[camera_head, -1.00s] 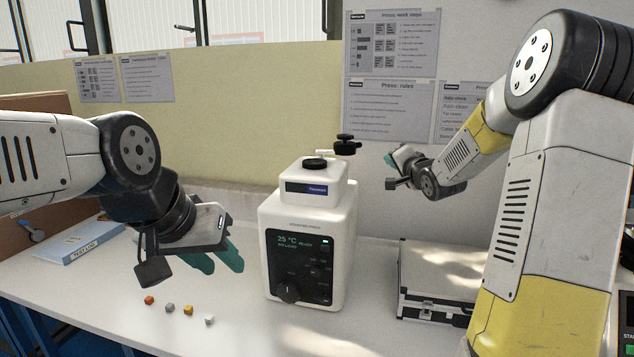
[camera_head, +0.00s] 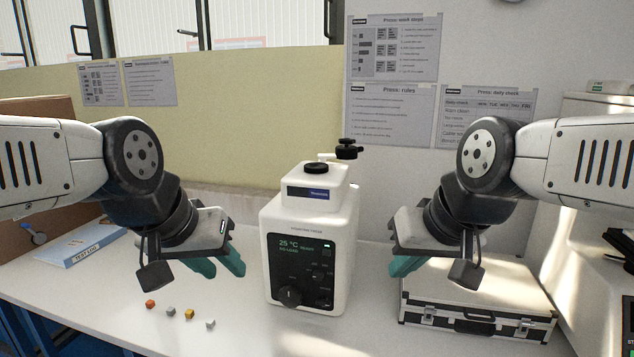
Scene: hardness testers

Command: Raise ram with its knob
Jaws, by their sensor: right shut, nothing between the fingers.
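The white press (camera_head: 311,210) stands upright in the middle of the table, with a dark front panel (camera_head: 301,262) showing "25 °C READY". A round dark knob (camera_head: 290,297) is low on that panel. A black cap (camera_head: 317,168) sits on its top, and a black knob (camera_head: 347,149) on a pale arm sticks up behind it to the right. Which of these knobs moves the ram cannot be told. My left gripper (camera_head: 222,266) hangs left of the press, its teal fingers apart. My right gripper (camera_head: 403,265) is shut and empty, right of the press. Neither touches it.
Several small cubes (camera_head: 171,311) lie on the table at front left. A silver case (camera_head: 480,306) lies under and beyond my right gripper. A test log binder (camera_head: 93,243) lies at far left. The table (camera_head: 245,325) is clear in front of the press.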

